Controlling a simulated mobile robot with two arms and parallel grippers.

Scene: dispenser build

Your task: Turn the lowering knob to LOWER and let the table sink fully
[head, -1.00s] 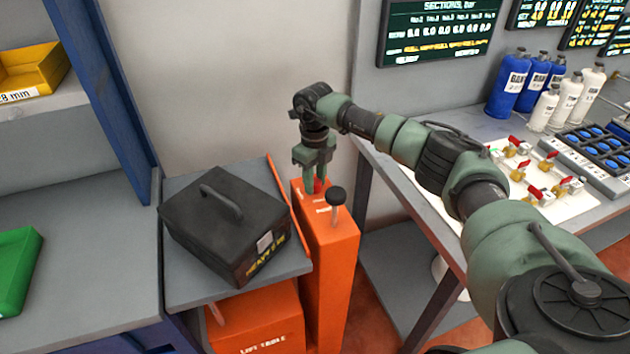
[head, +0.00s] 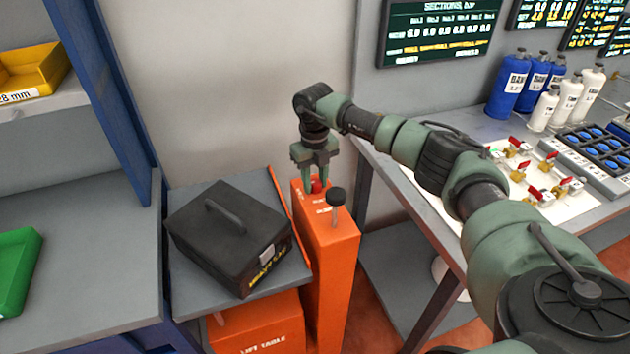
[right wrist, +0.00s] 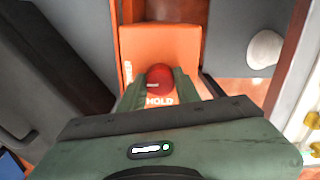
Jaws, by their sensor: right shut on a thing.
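The red lowering knob (head: 316,186) sits on top of the orange lift column (head: 334,255). My right gripper (head: 317,178) points down at it and is shut on it. In the right wrist view the knob (right wrist: 160,77) shows between the fingertips, with a white mark on its left side and the word HOLD beside it. The lift table's grey top (head: 185,293) carries a black case (head: 225,235) with a handle and yellow lettering. The top lies lower than the grey bench at left. My left gripper is not in view.
A black-topped lever (head: 337,196) stands on the column, close to my right gripper. The grey bench (head: 80,260) with a green bin (head: 15,270) borders the lift table at left. The right workbench (head: 400,165) carries red-handled valves (head: 540,195) and bottles.

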